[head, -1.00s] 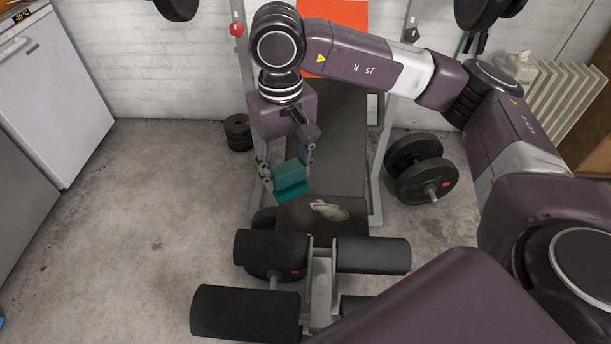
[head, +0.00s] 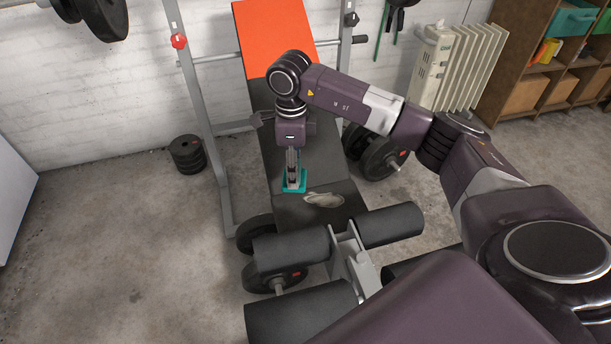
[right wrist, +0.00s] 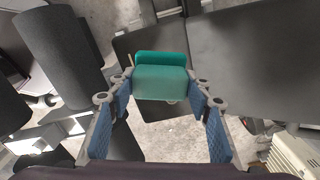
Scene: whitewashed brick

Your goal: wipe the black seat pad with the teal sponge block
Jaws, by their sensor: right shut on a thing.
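The black seat pad (head: 340,216) is the lower, front part of a weight bench. A pale grey-white smear (head: 323,200) lies on it. My right gripper (head: 293,176) is shut on the teal sponge block (head: 293,187), just left of and behind the smear. I cannot tell whether the sponge touches the pad. In the right wrist view the sponge (right wrist: 160,82) sits between the tips of the blue-padded fingers. My left gripper is not in view.
Black foam rollers (head: 290,247) stand in front of the pad. The bench's backrest rises behind it to an orange-red panel (head: 275,38). Weight plates (head: 372,155) lie at both sides. A white radiator (head: 458,68) and wooden shelf (head: 545,75) stand at the back right. Floor at left is open.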

